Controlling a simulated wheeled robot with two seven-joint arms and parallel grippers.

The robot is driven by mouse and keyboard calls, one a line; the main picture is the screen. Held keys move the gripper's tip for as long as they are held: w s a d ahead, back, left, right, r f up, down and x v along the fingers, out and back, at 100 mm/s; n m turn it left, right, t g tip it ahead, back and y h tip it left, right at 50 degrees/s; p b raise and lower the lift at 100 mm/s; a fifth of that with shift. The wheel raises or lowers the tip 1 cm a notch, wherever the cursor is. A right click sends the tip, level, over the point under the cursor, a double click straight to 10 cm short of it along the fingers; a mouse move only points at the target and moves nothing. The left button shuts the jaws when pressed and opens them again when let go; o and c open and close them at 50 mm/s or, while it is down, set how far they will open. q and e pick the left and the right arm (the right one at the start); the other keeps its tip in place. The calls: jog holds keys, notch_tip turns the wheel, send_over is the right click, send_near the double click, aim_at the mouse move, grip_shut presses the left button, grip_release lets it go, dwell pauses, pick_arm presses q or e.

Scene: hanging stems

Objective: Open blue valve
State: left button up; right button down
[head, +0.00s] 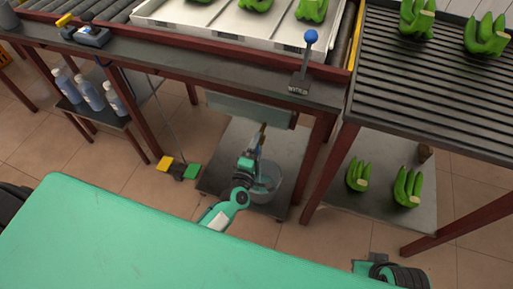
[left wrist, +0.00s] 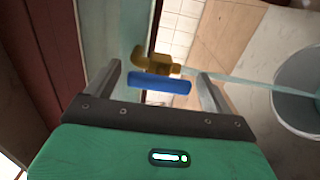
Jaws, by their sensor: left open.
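The blue valve shows in the left wrist view as a brass body with a blue bar handle (left wrist: 160,83). The handle lies crosswise between the two fingers of my left gripper (left wrist: 160,92).
A lever with a blue ball knob (head: 310,37) stands on the table edge (head: 225,70) above. A dark red post (head: 318,165) is right of my arm. Bottles (head: 90,95) stand on a low shelf at left. Green bananas (head: 408,187) lie on the right lower shelf.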

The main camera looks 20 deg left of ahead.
pick_arm(q)
jog(key=s, duration=1.3)
jog(key=shift+s+a, duration=0.25)
jog(key=shift+s, duration=0.15)
pick_arm(e)
jog(key=shift+f, duration=0.3)
pick_arm(q)
jog(key=shift+d, duration=0.1)
